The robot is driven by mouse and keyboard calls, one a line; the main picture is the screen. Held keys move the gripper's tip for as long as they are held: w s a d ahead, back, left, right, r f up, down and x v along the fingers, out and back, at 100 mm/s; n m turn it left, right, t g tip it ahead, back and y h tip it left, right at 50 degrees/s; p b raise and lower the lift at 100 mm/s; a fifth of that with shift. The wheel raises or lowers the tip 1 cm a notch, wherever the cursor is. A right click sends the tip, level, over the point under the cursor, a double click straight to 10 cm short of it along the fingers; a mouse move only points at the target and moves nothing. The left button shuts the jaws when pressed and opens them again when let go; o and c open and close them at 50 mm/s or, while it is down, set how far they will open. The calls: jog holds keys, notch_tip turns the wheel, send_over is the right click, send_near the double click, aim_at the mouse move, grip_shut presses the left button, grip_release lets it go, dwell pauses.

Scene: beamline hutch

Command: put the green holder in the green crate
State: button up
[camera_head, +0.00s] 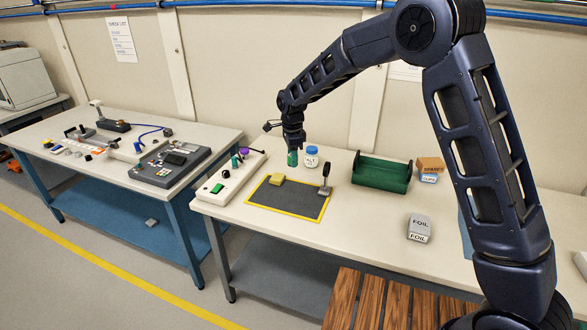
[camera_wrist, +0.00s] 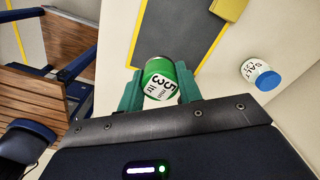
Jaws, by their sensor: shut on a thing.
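The green holder (camera_wrist: 160,78) is a short green cylinder with a white printed label. My gripper (camera_wrist: 160,88) is shut on it, with one finger on each side. In the head view the holder (camera_head: 292,159) hangs below my gripper (camera_head: 293,149), behind the dark mat and just left of a blue-lidded jar. I cannot tell how far it is above the table. The green crate (camera_head: 380,179) stands on the same table to the right of my gripper, beyond the jar. The crate is not in the wrist view.
The blue-lidded jar (camera_head: 311,158) is close beside the holder. Small boxes (camera_head: 430,166) stand right of the crate, and a foil box (camera_head: 419,228) lies nearer. Table in front of the crate is clear.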

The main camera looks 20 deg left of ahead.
jog(key=shift+r, duration=0.5)
jog(key=shift+w+d, duration=0.2)
jog(key=shift+w, duration=0.15)
jog(key=w+d+m, duration=0.4)
jog(key=w+d, duration=1)
jog(key=w, duration=0.4)
jog(key=m, duration=0.3)
send_over(380, 178)
notch_tip(380, 178, down, 20)
jog(key=shift+a+r, duration=0.1)
jog(key=shift+r, duration=0.1)
jog(key=shift+f, duration=0.15)
jog(key=o, duration=1)
